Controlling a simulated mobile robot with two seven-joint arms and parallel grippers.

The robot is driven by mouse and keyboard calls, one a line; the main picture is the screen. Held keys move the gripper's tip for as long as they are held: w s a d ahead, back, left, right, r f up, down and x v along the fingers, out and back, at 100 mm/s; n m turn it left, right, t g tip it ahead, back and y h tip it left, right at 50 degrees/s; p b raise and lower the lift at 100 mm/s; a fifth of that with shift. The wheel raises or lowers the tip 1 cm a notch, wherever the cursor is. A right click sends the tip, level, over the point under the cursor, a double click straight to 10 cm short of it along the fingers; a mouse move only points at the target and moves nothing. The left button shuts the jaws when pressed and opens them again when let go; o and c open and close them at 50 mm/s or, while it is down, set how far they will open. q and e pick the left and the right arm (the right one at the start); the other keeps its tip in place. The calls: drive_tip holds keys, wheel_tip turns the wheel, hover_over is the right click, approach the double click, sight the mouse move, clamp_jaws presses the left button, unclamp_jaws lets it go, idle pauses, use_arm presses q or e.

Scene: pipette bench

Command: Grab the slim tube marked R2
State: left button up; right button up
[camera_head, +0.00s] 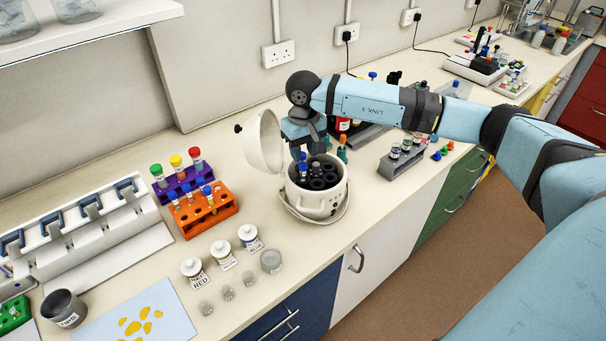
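No label reading R2 is legible here. A slim blue-capped tube (303,169) stands upright in the rotor of the open white centrifuge pot (320,206). My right gripper (305,151) points down just above that tube, close to its cap. Whether the fingers are around it, touching it or open above it is too small to tell. More slim tubes (188,194), mostly blue-capped, stand in an orange rack (213,219). My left gripper is not in view.
The pot's raised lid (264,143) stands just left of my gripper. A purple rack (182,178) holds green-, yellow- and red-capped tubes. Labelled jars (248,236) stand in front. A grey rack (402,159) of vials stands to the right.

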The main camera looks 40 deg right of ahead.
sight(303, 164)
wheel_tip(303, 164, down, 6)
drive_tip(key=shift+w+a+r+p, duration=0.1)
drive_tip(key=shift+w+p, duration=0.05)
drive_tip(key=shift+p, duration=1)
clamp_jaws()
